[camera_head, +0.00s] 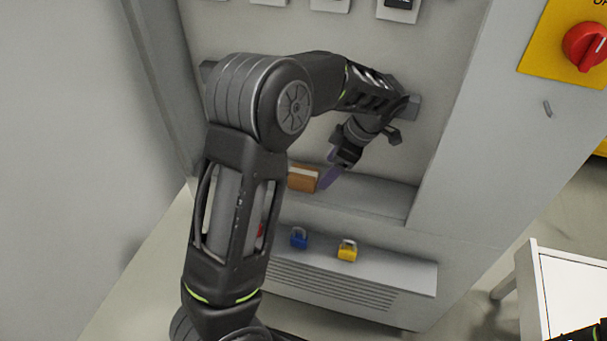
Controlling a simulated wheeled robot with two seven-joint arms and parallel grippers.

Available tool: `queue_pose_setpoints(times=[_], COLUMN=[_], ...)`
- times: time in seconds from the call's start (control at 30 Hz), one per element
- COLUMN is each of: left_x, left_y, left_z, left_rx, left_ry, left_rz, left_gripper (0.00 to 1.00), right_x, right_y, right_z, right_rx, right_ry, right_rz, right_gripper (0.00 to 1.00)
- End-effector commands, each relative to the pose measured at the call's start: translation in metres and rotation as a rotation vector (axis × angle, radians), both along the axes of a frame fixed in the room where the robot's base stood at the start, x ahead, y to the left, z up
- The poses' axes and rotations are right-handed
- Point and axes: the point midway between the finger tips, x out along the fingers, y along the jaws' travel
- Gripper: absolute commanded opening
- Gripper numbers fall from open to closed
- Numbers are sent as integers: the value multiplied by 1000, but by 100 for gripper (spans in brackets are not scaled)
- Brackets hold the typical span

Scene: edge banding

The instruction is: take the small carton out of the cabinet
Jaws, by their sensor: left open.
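The small carton (303,179) is brown with a pale top strip. It is at the lower part of the open cabinet (420,165), and the black arm hides part of its left side. My left gripper (338,166) is open and reaches down just right of the carton, very close to it. I cannot tell whether it touches the carton. A bluish-purple piece (330,177) shows at the gripper's tip, beside the carton.
A blue padlock (299,238) and a yellow padlock (347,250) are on the ledge below the opening; something red is partly hidden behind my arm. A red knob (586,46) is on the cabinet's right side. A white table (570,290) stands at the lower right.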

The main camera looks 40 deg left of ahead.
Motion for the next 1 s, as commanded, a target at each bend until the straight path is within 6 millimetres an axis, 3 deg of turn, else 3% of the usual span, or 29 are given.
queue_pose_setpoints(times=[0.2, 0.63, 0.77, 1.0], left_x=[-11, -13, -18, -22], left_y=[32, 38, 49, 62], left_z=[2, 0, 2, -36], left_rx=[-1, -1, 0, 1], left_ry=[-1, -1, 0, 4], left_rz=[1, 1, 2, 0], left_gripper=[71, 71, 71, 71], right_x=[0, 0, -1, -1], right_y=[0, 0, 0, -1], right_z=[11, 11, 16, 22], right_rx=[0, -1, -1, -2], right_ry=[1, 1, 2, 5], right_rz=[0, -1, 0, 0], right_gripper=[36, 36, 36, 36])
